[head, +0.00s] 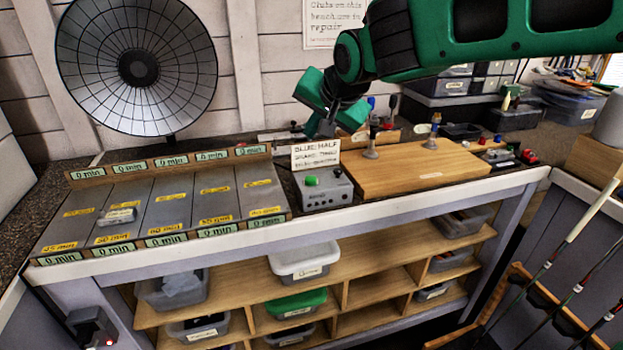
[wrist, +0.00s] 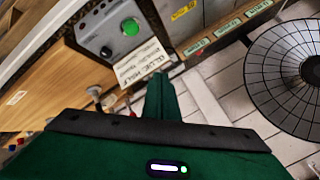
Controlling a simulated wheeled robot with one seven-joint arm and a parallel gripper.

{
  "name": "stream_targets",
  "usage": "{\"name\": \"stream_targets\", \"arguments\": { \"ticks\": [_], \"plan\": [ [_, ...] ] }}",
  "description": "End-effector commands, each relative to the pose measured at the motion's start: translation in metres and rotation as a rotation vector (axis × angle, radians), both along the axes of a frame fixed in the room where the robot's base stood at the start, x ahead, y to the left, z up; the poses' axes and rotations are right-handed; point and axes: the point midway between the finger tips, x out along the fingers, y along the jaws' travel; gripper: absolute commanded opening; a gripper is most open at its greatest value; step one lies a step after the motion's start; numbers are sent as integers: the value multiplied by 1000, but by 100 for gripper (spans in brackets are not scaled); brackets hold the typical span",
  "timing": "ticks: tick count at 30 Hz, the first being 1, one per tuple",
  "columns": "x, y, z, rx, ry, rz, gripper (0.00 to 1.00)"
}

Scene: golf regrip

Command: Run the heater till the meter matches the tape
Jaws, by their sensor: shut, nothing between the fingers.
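The dish heater (head: 138,67), a round dark dish with a wire grid, stands against the back wall; it also shows in the wrist view (wrist: 285,65). Grey panels (head: 165,205) on the bench carry yellow tape labels (head: 168,197) in minutes. Green meter strips (head: 248,150) along their front and back edges read 0 min. A grey control box (head: 325,190) with a green button (head: 311,181) and a dark knob sits right of the panels; the button also shows in the wrist view (wrist: 130,27). My gripper (head: 318,128) is shut and empty, above and behind the box, apart from it.
A white card (head: 315,154) reading "BLUE HALF" stands behind the box. A wooden board (head: 410,172) with small upright fittings lies to its right. A small grey labelled object (head: 117,215) rests on the panels.

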Motion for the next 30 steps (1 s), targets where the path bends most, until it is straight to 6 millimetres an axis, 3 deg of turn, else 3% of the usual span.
{"name": "stream_targets", "arguments": {
  "ticks": [8, 21, 30],
  "plan": [
    [0, 0, -19, -1, 2, -1, 0],
    [0, 0, -72, -2, 2, 1, 0],
    [0, -1, -87, -1, 0, -1, 0]
  ]
}}
